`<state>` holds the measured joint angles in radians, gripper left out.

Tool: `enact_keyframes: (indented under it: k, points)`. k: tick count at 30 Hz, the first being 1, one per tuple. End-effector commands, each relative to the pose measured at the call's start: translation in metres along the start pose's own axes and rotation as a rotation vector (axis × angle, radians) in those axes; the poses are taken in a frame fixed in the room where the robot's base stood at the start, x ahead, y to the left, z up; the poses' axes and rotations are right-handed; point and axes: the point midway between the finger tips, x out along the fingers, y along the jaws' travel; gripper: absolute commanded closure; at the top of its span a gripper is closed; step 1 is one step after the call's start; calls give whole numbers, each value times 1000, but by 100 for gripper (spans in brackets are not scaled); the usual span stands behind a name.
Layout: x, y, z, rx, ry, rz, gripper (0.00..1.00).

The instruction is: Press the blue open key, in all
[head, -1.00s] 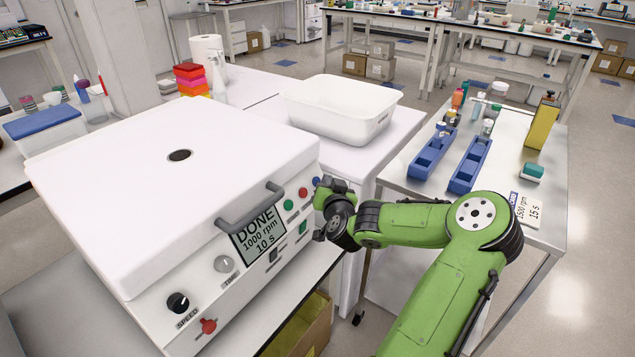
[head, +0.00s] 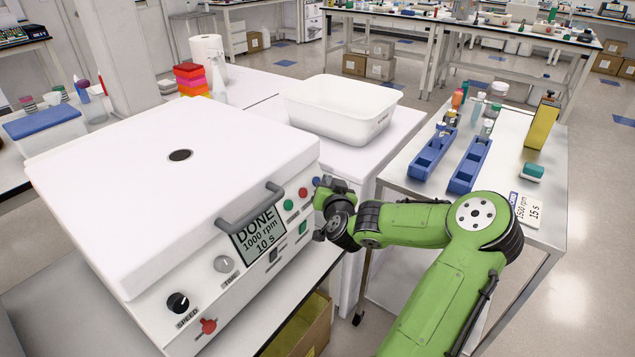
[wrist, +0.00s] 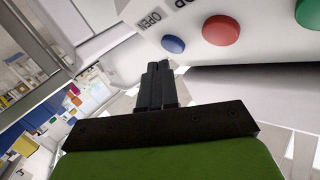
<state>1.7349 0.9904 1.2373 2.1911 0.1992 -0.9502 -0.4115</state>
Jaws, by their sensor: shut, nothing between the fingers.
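The white machine (head: 120,200) stands on the bench at the left with its lid down. Its screen (head: 258,233) reads DONE, 1000 rpm, 10 s. The blue open key (head: 316,181) is at the right end of the front panel, beside a red key (head: 303,192) and a green key (head: 288,205). In the wrist view the blue key (wrist: 173,44) sits by the label OPEN, with the red key (wrist: 220,30) to its right. My gripper (wrist: 158,68) is shut and empty, its tips near the blue key and slightly left of it; contact cannot be told.
A white tub (head: 340,110) stands behind the machine. A steel table (head: 510,150) at the right holds blue racks (head: 470,165), bottles and a card (head: 526,208) reading 1500 rpm, 15 s.

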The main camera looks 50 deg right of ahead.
Motion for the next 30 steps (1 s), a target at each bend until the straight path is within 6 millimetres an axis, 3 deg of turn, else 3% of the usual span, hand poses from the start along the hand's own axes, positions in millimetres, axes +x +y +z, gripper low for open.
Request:
enact_keyframes:
  k: [30]
  points:
    - [6,-5,4,0,0,0,100]
